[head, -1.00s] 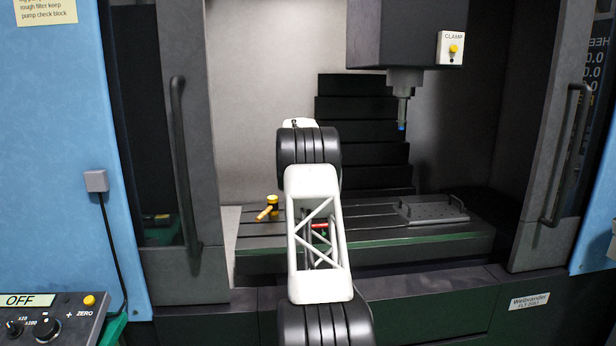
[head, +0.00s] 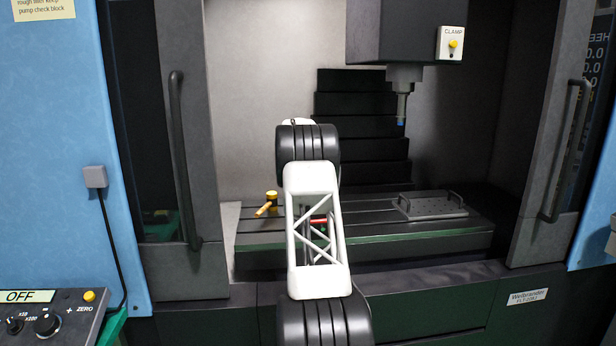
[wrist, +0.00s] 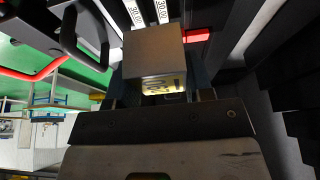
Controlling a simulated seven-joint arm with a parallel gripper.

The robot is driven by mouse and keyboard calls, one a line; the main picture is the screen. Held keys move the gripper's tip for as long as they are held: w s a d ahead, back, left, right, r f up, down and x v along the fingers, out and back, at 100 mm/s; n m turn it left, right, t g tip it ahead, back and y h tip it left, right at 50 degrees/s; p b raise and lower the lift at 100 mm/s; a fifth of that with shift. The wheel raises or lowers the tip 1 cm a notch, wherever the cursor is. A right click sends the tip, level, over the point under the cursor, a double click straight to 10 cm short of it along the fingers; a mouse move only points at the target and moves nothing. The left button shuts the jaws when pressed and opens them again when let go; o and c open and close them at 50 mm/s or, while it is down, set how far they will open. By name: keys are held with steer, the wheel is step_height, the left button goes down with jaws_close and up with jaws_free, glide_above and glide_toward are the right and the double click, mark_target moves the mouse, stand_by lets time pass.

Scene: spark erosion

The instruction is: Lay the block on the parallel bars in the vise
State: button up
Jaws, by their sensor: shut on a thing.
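The block (wrist: 153,52) is grey, with a yellow marked label on its near face. It shows in the wrist view, held by my gripper (wrist: 155,82), which is shut on it. The fingers are mostly hidden by the block and the dark gripper body. Two pale parallel bars (wrist: 146,12) marked 30.00 lie beyond the block in the wrist view, and the block covers part of them. Whether the block touches them cannot be told. The vise is mostly hidden. In the head view my own arm hides gripper, block and bars.
A yellow-headed hammer (head: 271,198) lies on the slotted machine table (head: 370,238), left of my arm. A plate with two handles (head: 432,206) lies at right. The spindle (head: 402,105) hangs above. Door handles (head: 183,160) flank the opening. A red part (wrist: 197,36) shows beside the block.

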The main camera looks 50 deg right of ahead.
steer(key=shift+f, duration=3)
steer(key=o, duration=1.3)
steer(key=shift+f, duration=0.15)
steer(key=shift+c, duration=0.2)
steer(key=shift+r, duration=5.55)
steer(key=shift+a+r, duration=0.1)
